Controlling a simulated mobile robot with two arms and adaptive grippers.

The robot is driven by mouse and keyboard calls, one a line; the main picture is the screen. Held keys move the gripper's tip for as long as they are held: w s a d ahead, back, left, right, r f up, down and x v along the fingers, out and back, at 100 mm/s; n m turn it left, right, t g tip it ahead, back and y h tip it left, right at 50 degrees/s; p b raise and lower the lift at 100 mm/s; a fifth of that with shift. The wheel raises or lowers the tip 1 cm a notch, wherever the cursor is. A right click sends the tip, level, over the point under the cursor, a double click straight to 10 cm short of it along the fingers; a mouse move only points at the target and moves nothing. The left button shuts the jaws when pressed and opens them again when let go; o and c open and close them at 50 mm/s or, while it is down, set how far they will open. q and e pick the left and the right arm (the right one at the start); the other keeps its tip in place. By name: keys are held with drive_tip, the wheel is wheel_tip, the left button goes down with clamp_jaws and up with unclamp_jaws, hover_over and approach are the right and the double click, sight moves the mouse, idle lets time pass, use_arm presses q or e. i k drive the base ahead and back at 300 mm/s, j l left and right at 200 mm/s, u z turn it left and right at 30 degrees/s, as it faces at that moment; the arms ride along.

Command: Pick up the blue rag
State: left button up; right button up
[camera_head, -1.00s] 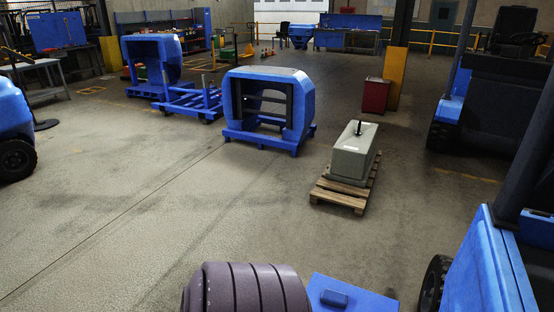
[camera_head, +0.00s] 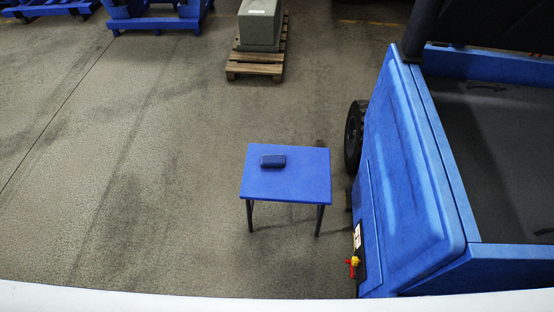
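A small dark blue folded block, which looks like the blue rag (camera_head: 273,161), lies on a small blue table (camera_head: 290,187) with dark legs. It rests left of the middle of the tabletop, near the back edge. Nothing touches it from above. Neither of my grippers shows in the head view, so their distance from the rag cannot be seen.
A large blue vehicle (camera_head: 412,185) with a dark wheel (camera_head: 355,135) stands close to the table's right side. A grey block (camera_head: 259,22) sits on a wooden pallet (camera_head: 255,65) behind. Blue fixtures (camera_head: 158,23) stand at the back left. The floor (camera_head: 120,180) left of the table is clear.

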sight(269, 160)
drive_tip(key=z, duration=4.15)
drive_tip(key=u, duration=4.2)
drive_tip(key=i+j+z, duration=0.1)
drive_tip(key=z, duration=0.25)
drive_tip(key=i+j+z, duration=0.35)
drive_tip(key=l, duration=0.1)
